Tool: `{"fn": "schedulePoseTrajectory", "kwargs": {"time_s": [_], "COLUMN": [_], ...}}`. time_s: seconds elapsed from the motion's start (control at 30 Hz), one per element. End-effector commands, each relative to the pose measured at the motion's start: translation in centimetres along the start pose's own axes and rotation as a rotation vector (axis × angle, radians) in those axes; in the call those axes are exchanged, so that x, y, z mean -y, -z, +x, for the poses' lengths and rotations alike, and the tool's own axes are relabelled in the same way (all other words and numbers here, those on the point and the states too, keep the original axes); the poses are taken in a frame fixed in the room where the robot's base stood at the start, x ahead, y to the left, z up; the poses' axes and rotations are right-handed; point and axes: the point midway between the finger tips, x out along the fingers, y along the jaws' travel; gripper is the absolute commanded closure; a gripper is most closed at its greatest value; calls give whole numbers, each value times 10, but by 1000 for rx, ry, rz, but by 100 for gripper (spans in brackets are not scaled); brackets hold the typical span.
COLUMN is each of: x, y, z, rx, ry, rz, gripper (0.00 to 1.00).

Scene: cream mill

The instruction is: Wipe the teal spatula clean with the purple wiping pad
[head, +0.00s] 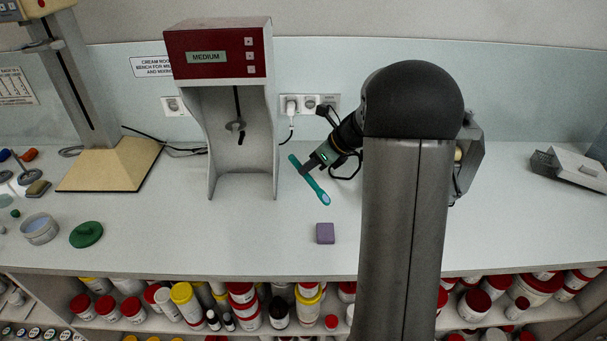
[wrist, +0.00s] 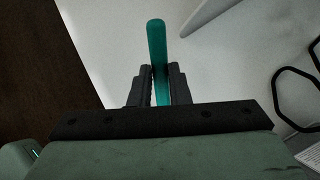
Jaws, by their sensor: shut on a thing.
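The teal spatula (head: 295,163) is held in my gripper (head: 306,172), which is shut on it. It slants from upper left to lower right, and its lower end shows a pale blue patch. In the wrist view the teal spatula (wrist: 156,45) passes between the two dark fingers of my gripper (wrist: 161,78). The purple wiping pad (head: 325,233) lies on the bench near the front edge, below the spatula's lower end in the picture and apart from it. The pad does not show in the wrist view.
A red-topped mixer (head: 219,53) stands left of my gripper. A stand with a tan base (head: 110,165) is further left. A grey device (head: 570,168) is at the right. The bench around the pad is clear.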

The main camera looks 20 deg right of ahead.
Motion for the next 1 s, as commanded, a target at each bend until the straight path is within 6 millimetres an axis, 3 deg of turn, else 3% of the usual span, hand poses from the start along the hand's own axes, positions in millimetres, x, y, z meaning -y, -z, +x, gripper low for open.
{"fn": "schedulePoseTrajectory", "kwargs": {"time_s": [0.1, 0.23, 1.0], "x": [-15, -21, -14], "y": [16, 25, 56], "z": [20, 30, 66], "rx": [-61, -88, -88], "ry": [-51, -70, -70], "rz": [-37, -55, -58], "gripper": [100, 100, 100]}}
